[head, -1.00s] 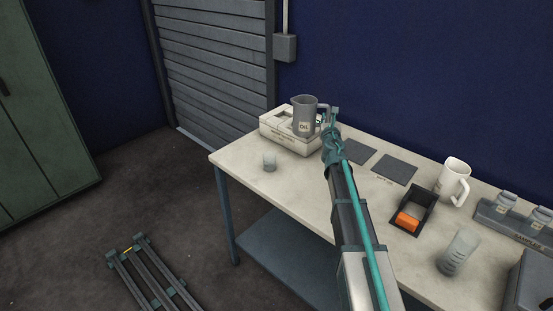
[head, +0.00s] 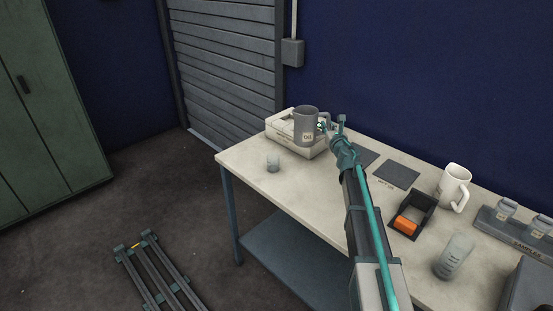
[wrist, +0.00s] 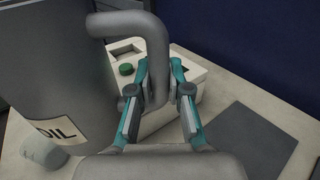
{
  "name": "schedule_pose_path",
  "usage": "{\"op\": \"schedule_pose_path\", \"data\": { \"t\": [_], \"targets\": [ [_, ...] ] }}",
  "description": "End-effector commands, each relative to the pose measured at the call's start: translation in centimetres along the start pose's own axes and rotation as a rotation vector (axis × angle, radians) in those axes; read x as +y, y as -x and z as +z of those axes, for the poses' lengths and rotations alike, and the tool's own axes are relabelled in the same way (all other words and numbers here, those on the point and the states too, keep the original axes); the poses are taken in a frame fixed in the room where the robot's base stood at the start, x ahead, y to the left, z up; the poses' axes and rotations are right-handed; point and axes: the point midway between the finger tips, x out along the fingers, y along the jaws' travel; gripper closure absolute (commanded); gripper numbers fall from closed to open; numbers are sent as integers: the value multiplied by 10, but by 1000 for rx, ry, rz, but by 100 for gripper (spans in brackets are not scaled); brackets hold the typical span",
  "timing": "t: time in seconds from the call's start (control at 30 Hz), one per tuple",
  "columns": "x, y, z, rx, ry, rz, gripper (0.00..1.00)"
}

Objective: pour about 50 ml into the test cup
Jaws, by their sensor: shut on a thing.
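A grey jug labelled OIL (head: 306,125) is held above the white box at the far left of the table, and looks roughly upright. In the wrist view the jug (wrist: 50,75) fills the left side. My gripper (wrist: 155,95) is shut on the jug's handle, with the teal fingers on either side of it. My gripper also shows in the head view (head: 328,126). A small clear cup (head: 273,164) stands on the table in front of the box; it also shows at lower left in the wrist view (wrist: 43,152). The jug's contents are hidden.
A white box with a green button (wrist: 126,69) stands under and behind the jug. Dark mats (head: 397,173), a black tray (head: 425,204) with an orange block, a white mug (head: 453,186), a clear beaker (head: 454,256) and a jar rack (head: 515,231) stand to the right.

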Motion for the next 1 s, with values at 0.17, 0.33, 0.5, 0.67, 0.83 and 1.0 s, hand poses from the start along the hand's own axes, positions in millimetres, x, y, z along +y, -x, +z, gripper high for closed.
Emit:
{"op": "schedule_pose_path", "data": {
  "t": [0.17,0.33,0.5,0.67,0.83,1.0],
  "targets": [
    [2,-1,1,-1,-3,11,100],
    [2,0,1,-1,0,10,100],
    [3,0,2,-1,32,9,100],
    [6,0,5,-2,94,9,100],
    [10,1,11,-3,193,9,100],
    [17,1,26,-2,306,9,100]
  ]
}}
